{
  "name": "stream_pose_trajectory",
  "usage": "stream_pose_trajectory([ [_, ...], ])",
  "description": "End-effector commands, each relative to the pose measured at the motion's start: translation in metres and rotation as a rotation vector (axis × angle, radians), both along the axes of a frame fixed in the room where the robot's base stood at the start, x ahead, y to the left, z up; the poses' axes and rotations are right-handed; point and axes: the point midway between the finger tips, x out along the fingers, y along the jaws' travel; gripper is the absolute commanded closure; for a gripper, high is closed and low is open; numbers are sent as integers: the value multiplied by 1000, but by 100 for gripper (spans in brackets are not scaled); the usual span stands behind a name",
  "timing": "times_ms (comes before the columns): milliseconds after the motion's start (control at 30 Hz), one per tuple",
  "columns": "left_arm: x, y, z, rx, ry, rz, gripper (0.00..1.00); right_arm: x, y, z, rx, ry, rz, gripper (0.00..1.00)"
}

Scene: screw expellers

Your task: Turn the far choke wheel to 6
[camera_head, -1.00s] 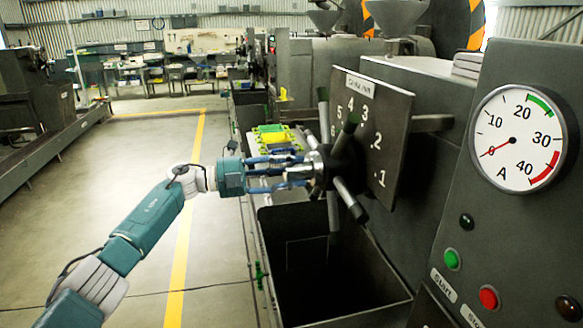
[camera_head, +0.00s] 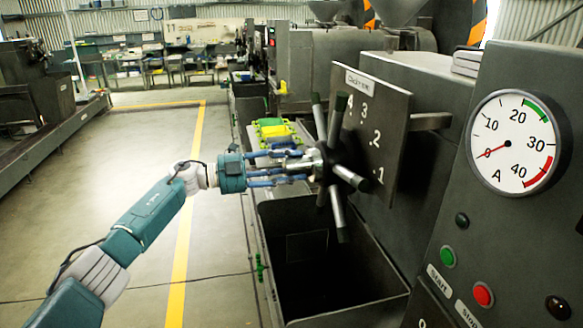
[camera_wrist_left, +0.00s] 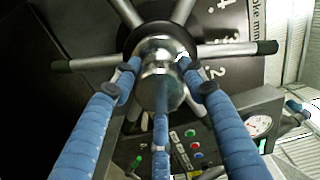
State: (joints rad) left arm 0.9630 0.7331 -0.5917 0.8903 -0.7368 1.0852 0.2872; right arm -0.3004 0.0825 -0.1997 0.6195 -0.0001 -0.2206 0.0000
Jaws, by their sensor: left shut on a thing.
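The choke wheel (camera_head: 338,170) is a dark hub with several grey, dark-tipped spokes. It stands in front of a dark number plate (camera_head: 392,108) on which 4, 3, 2 and 1 can be read; higher numbers are hidden behind the wheel. My left gripper (camera_head: 308,166) comes in from the left and is shut on the wheel's shiny metal hub end. In the left wrist view its blue fingers close around the bright hub (camera_wrist_left: 163,82), with spokes spreading behind. I cannot make out a pointer. My right gripper is not in view.
A control panel (camera_head: 500,235) at right carries an ammeter (camera_head: 512,142) with its needle near 0, and green and red buttons. An open dark bin (camera_head: 380,300) lies below the wheel. Yellow and green items (camera_head: 275,132) lie behind the gripper. The floor at left is clear.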

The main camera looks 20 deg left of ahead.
Motion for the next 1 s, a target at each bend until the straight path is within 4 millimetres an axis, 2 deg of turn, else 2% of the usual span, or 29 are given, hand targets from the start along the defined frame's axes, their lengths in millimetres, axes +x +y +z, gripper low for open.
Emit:
stream_pose_trajectory([
  [33,3,5,8,-9,-11,17,100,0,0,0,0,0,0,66],
  [133,3,5,8,-9,-11,17,100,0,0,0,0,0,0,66],
  [167,3,5,8,-8,-12,17,52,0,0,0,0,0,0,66],
  [233,3,5,8,-8,-11,15,38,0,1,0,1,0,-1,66],
  [500,2,3,3,-3,-6,9,38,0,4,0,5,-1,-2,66],
  [633,-2,9,2,-1,-4,10,38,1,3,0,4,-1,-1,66],
  [767,-14,28,1,1,-3,12,38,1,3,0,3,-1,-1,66],
  [1000,-42,71,2,-1,-3,13,38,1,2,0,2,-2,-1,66],
])
